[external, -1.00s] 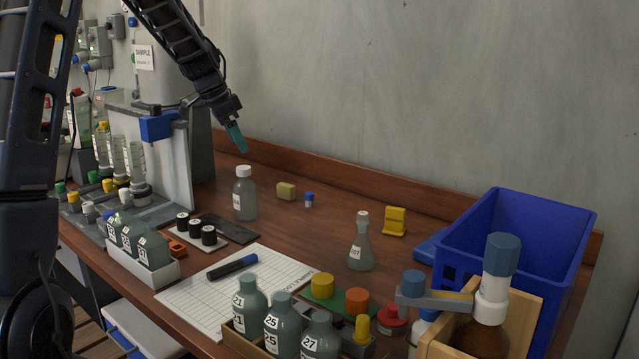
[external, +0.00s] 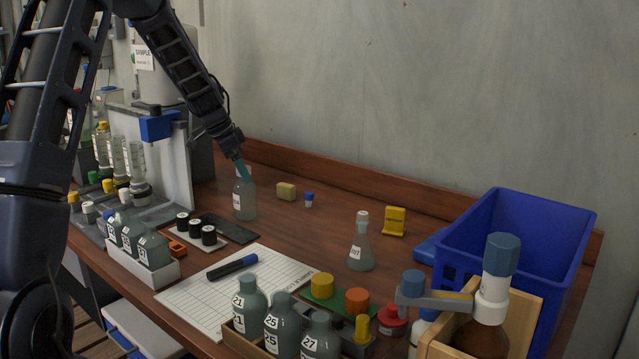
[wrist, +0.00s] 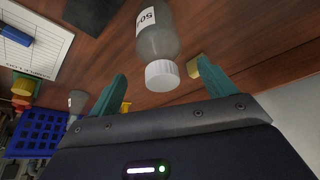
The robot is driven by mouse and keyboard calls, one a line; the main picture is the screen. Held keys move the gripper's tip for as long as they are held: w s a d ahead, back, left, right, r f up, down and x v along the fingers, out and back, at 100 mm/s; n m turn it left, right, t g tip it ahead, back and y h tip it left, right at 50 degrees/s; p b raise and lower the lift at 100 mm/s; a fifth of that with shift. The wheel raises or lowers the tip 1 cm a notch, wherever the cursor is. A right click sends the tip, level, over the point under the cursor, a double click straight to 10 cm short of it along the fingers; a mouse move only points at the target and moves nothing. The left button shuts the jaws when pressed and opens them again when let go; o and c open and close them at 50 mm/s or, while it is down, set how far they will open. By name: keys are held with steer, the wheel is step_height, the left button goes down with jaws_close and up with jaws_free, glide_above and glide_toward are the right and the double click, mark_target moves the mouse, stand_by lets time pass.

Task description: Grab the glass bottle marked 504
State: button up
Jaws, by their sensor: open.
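The glass bottle marked 504 (external: 245,201) stands upright on the wooden bench, grey-green with a white cap and a white label. In the wrist view the bottle (wrist: 157,38) shows its cap end toward my gripper, and only part of its label, reading "50", is legible. My gripper (external: 245,172) is at the bottle's cap in the external view, its teal fingers covering part of the cap. In the wrist view my gripper (wrist: 160,83) is open, with one finger on each side of the cap and visible gaps between.
A yellow block (external: 286,191) and a small blue-capped vial (external: 309,200) stand right of the bottle. A dark flat slab (external: 229,228) lies in front. A flask marked 107 (external: 361,245) and a blue crate (external: 520,235) are farther right.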

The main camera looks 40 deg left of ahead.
mark_target(245, 193)
steer(key=x, duration=0.4)
steer(key=shift+w+f, duration=0.15)
steer(key=shift+f, duration=0.15)
steer(key=c, duration=1.5)
steer(key=shift+o, duration=0.2)
